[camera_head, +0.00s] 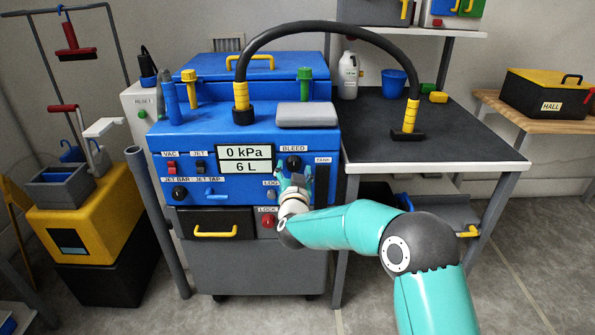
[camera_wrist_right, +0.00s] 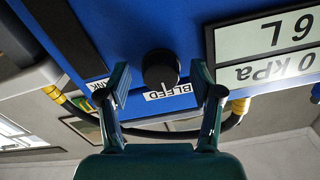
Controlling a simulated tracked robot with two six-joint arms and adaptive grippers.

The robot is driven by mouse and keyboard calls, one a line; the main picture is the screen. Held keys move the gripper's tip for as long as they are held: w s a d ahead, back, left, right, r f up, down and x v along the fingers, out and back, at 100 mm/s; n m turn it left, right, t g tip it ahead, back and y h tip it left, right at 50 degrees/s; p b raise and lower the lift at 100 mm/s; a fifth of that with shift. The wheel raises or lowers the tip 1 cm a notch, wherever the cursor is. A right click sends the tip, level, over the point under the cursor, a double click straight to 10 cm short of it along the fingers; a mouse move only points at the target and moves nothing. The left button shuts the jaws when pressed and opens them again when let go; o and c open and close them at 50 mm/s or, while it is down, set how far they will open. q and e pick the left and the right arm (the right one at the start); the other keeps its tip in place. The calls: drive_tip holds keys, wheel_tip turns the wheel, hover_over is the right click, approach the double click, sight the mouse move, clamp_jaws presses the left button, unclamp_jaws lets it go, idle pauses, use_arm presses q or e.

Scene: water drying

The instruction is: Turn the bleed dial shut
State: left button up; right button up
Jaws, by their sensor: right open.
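The black round bleed dial (camera_head: 293,162) is on the right of the blue machine's front panel, under its BLEED label. In the wrist view the dial (camera_wrist_right: 160,69) appears between my open right gripper's (camera_wrist_right: 158,90) two green fingers, with a gap on both sides. The view is upside down, and I cannot tell how far the fingertips are from the panel. In the head view my right gripper (camera_head: 294,182) is just below the dial. The dial's pointer setting is too small to tell. My left gripper is not in view.
The display (camera_head: 244,159) left of the dial reads 0 kPa and 6 L. A LOG button (camera_head: 271,195) and red LOCK knob (camera_head: 268,221) sit lower on the machine. A black hose (camera_head: 320,27) arches from the machine to the dark table (camera_head: 450,147) at right.

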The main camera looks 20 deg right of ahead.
drive_tip(key=shift+r, duration=0.1)
drive_tip(key=shift+s, duration=0.15)
drive_tip(key=v, duration=1.1)
drive_tip(key=shift+s, duration=0.35)
